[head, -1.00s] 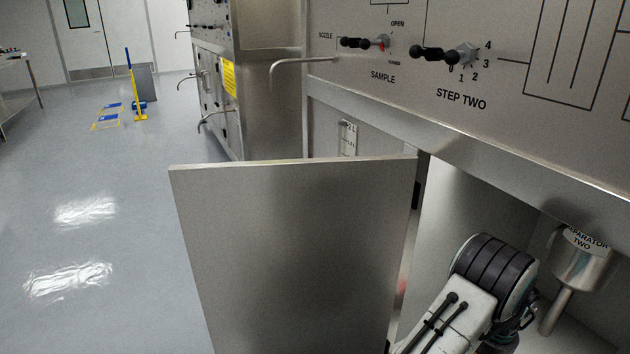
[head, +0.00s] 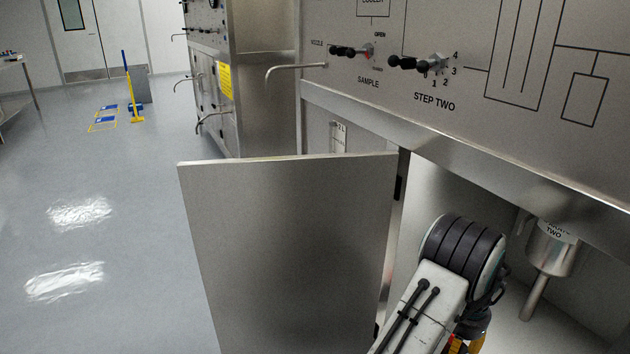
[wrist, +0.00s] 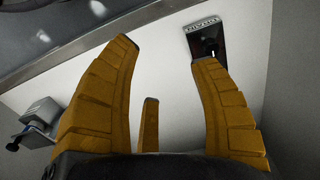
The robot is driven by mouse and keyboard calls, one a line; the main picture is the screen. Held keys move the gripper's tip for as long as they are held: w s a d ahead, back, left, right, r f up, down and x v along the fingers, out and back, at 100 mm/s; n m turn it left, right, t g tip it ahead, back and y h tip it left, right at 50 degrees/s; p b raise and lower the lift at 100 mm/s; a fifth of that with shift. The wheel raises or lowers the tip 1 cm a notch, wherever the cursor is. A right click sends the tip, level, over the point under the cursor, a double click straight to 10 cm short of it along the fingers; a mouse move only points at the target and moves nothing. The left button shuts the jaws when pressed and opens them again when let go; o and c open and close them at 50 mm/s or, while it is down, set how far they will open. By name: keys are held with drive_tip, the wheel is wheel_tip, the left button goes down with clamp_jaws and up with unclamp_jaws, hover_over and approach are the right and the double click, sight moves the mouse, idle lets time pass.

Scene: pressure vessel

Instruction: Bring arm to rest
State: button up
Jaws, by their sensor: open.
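In the wrist view my gripper (wrist: 165,80) has its yellow fingers spread wide with nothing between them. In the head view my arm (head: 440,290) reaches into the open cabinet bay at the lower right. Only a little yellow of the gripper (head: 465,344) shows at the bottom edge there, and its fingertips are out of view. Behind the fingers in the wrist view is the pale cabinet wall.
An open metal cabinet door (head: 290,250) stands just left of my arm. A metal separator funnel (head: 550,250) hangs in the bay at right. Open floor (head: 90,240) lies at left.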

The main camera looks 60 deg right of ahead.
drive_tip(key=w+a+r+n+p, duration=0.4)
drive_tip(key=w+a+r+p, duration=0.15)
drive_tip(key=w+r, duration=0.5)
drive_tip(key=w+a+r+n+t+h+p, duration=0.1)
drive_tip(key=w+a+r+n+p, duration=0.35)
drive_tip(key=w+r, duration=0.6)
drive_tip(key=w+a+r+n+p, duration=0.3)
drive_tip(key=w+a+r+p, duration=0.4)
drive_tip(key=r, duration=0.5)
drive_tip(key=w+a+r+n+t+p, duration=0.1)
drive_tip(key=w+a+r+n+p, duration=0.2)
drive_tip(key=a+r, duration=0.45)
drive_tip(key=w+a+r+n+p, duration=0.2)
drive_tip(key=a+r+n+p, duration=0.1)
drive_tip(key=a+r+p, duration=0.4)
drive_tip(key=s+a+r+n+p, duration=0.3)
drive_tip(key=a+r, duration=0.1)
drive_tip(key=a, duration=0.3)
drive_tip(key=s+a+r+n+t+y+p, duration=0.1)
drive_tip(key=s+a+r+n+p, duration=0.2)
drive_tip(key=a, duration=0.3)
drive_tip(key=shift+s+a+r+n+p, duration=0.2)
drive_tip(key=shift+a+r+n+p, duration=0.2)
drive_tip(key=shift+r+n+p, duration=0.2)
